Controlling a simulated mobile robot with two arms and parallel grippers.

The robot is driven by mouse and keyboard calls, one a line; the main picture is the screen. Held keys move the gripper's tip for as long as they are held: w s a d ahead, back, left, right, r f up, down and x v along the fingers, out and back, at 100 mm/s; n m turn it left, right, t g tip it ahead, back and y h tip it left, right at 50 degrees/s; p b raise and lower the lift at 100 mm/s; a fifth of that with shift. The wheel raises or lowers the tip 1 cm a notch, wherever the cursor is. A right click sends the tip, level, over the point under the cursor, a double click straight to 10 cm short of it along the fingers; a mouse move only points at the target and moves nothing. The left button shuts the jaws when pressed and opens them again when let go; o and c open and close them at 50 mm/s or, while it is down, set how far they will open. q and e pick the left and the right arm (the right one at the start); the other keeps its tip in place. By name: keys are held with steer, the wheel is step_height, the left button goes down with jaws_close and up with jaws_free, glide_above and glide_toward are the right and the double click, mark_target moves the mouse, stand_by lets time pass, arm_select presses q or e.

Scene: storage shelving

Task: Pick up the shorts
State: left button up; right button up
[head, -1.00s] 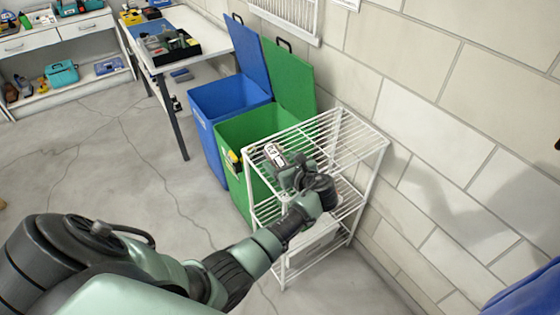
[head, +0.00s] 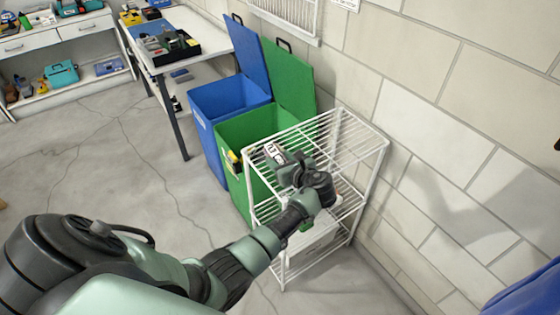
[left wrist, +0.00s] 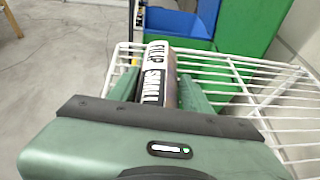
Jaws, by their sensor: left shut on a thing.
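My left gripper (head: 288,163) is over the white wire rack, shut on a narrow brownish-grey item (left wrist: 161,72) with a white label. The label's large dark letters look like "FILIP SMALL". I take this item for the shorts, though too little shows to be sure of its form. In the left wrist view the green fingers (left wrist: 158,92) stand on both sides of it. In the head view the label shows at the gripper's tip, near the rack's top level. I cannot tell whether the item touches the rack. My right gripper is not in view.
The white wire rack (head: 352,135) stands against the block wall. A green bin (head: 232,165) and a blue bin (head: 212,135), both with raised lids, are beside it. A workbench (head: 183,22) is farther back. The floor at left is clear.

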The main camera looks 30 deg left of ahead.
mark_target(280, 155)
arm_select(q)
step_height(280, 155, up, 19)
steer(key=shift+r+p, duration=0.15)
steer(key=shift+p, duration=0.25)
